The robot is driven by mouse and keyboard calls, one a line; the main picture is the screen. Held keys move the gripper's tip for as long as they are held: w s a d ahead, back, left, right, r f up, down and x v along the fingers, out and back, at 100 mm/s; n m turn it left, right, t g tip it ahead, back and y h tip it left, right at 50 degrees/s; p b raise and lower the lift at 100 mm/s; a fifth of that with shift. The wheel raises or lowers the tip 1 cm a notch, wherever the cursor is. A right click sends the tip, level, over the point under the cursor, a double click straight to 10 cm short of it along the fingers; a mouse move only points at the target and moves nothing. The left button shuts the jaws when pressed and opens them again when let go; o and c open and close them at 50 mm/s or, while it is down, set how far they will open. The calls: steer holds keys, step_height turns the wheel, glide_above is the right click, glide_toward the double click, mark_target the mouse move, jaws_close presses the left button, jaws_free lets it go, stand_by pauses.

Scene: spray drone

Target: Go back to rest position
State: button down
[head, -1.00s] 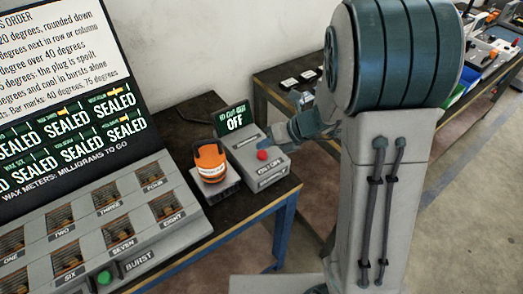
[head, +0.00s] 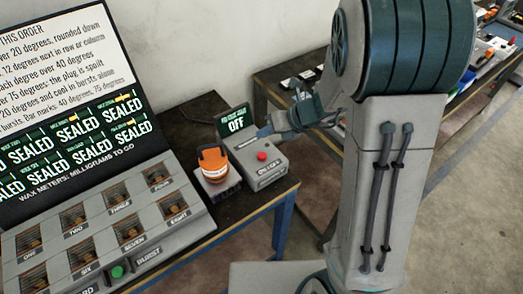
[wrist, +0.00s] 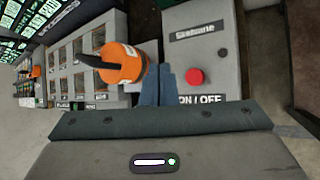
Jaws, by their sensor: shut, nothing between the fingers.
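My gripper (head: 265,132) is shut and empty, held just above the back part of the grey ON/OFF box (head: 262,172). In the wrist view its closed blue fingers (wrist: 158,88) show between the orange tool and the box. The red button (wrist: 195,76) shows clear of the fingers in the wrist view.
An orange tool with a black handle (head: 213,162) stands on a grey base left of the box. A large grey panel (head: 105,232) with numbered cells and a BURST button fills the left. Another bench (head: 300,76) stands behind my arm. The floor at right is clear.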

stand_by(0.3)
steer(key=s+d+r+n+h, duration=0.4)
steer(key=s+n, duration=0.5)
steer(key=n, duration=0.6)
steer(key=s+d+r+n+h, duration=0.4)
steer(key=s+d+r+n, duration=0.3)
steer(key=n, duration=0.9)
steer(key=s+d, duration=0.1)
steer(key=s, duration=0.1)
steer(key=shift+s+d+r+t+h, duration=0.25)
steer(key=shift+s+d+t+h, duration=0.05)
steer(key=shift+s+d, duration=0.05)
